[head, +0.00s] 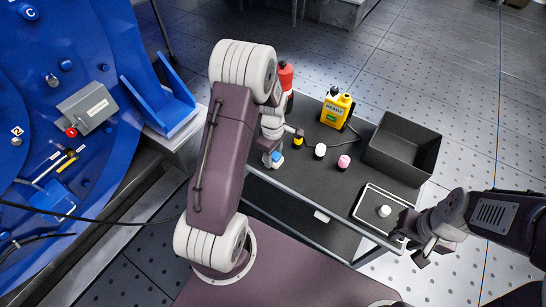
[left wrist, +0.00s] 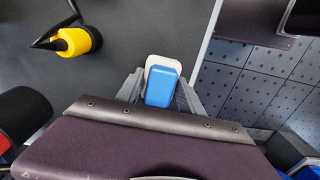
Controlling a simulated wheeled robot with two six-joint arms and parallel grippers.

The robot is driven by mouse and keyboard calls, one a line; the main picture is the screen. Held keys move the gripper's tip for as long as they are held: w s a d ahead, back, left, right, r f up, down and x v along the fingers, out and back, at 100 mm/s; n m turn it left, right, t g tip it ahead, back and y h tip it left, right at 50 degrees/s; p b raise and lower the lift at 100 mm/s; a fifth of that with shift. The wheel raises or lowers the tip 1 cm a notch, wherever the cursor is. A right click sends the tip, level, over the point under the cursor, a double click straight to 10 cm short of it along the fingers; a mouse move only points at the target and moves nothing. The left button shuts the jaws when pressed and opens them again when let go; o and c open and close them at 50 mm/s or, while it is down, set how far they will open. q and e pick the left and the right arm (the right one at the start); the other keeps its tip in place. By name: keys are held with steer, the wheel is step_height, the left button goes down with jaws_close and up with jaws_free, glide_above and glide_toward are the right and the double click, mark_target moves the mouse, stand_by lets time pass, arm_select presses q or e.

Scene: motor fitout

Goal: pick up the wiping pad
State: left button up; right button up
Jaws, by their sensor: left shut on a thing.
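The wiping pad (left wrist: 161,84) is a blue block with a pale base, seen in the left wrist view between my left gripper's fingers. My left gripper (left wrist: 160,92) is shut on it, at the near edge of the dark cart top. In the head view the blue of the pad (head: 276,157) shows just below my left gripper (head: 272,153). Whether the pad still touches the surface I cannot tell. My right gripper (head: 413,243) is at the right, by the cart's near right corner, with its fingers apart and nothing visible between them.
On the cart top (head: 300,178) stand a yellow bottle (head: 337,108), a red container (head: 286,76), a yellow-and-black item (head: 298,138), white (head: 320,151) and pink (head: 344,161) pieces, an open grey bin (head: 404,147) and a white-edged tray (head: 366,206). A blue machine (head: 75,120) fills the left.

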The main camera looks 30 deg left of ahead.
mark_target(273, 154)
arm_select(q)
step_height(273, 154, up, 4)
steer(key=shift+d+f+p, duration=0.1)
steer(key=shift+p, duration=0.5)
steer(key=s+d+r+p, duration=0.2)
steer(key=s+d+r, duration=0.4)
steer(key=d, duration=0.3)
steer(key=shift+s+d, duration=0.25)
steer(key=shift+s, duration=0.05)
